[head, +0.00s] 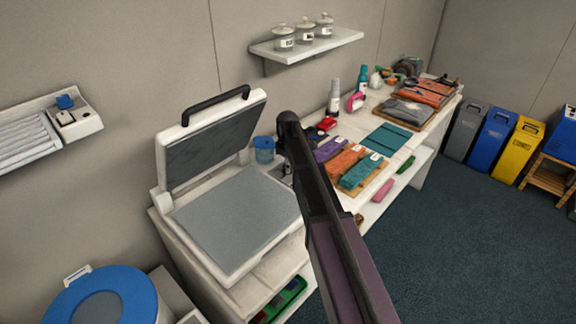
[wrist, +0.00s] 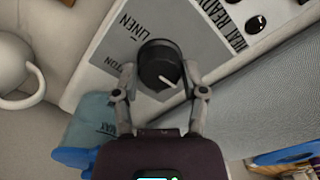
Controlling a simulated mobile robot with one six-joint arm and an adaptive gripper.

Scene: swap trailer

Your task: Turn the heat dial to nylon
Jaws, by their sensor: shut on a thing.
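The heat dial (wrist: 157,55) is a round black knob with a white pointer line, on a grey panel (wrist: 200,45) of the press. In the wrist view, my gripper (wrist: 159,72) has one finger on each side of the dial and is shut on it. The pointer is toward the lower right of the picture. The word LINEN shows at the dial's upper left, and a partly cut word ending in TON lies left of it. No nylon mark can be read. In the head view my arm hides the dial and my fingers.
The heat press (head: 235,225) stands with its lid (head: 215,130) raised on the bench. Folded cloths (head: 345,165) lie on a board to the right.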

